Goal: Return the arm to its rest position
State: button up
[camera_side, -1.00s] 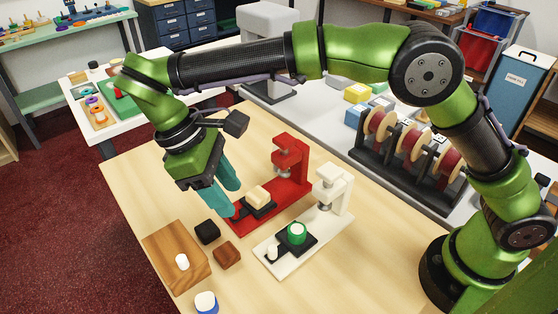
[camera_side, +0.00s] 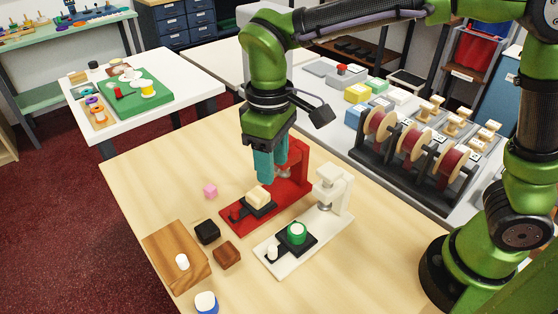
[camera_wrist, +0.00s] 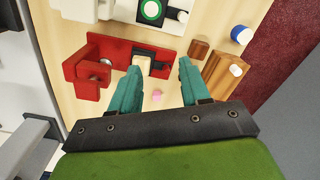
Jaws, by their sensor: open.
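My gripper (camera_side: 266,165) points down above the back of the table, beside the red stand and in front of part of it in the side view. Its teal fingers are apart and empty in the wrist view (camera_wrist: 157,82). The red stand (camera_side: 292,187) carries a cream block (camera_side: 258,196) on a dark plate. The white stand (camera_side: 318,222) holds a green ring with a white top (camera_side: 297,233) on a dark plate.
A black block (camera_side: 207,232), a brown block (camera_side: 227,254), a wooden board (camera_side: 165,248) with a white peg and a blue-and-white piece (camera_side: 206,302) lie near the front left. A spool rack (camera_side: 408,160) stands at the right. The table's left back area is clear.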

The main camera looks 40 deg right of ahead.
jog(key=s+d+r+m+t, duration=0.1)
jog(key=d, duration=0.2)
jog(key=s+d+r+m+t+y, duration=0.1)
jog(key=d, duration=0.2)
jog(key=s+d+m+t+y, duration=0.1)
jog(key=s+d+m, duration=0.1)
jog(key=d, duration=0.1)
jog(key=shift+r, duration=0.4)
jog(key=s+d+r+m+t, duration=0.2)
jog(key=s+d+m+t, duration=0.2)
jog(key=d, duration=0.4)
jog(key=shift+s+d+m+t, duration=0.3)
jog(key=shift+s+d+m, duration=0.1)
jog(key=shift+s, duration=0.5)
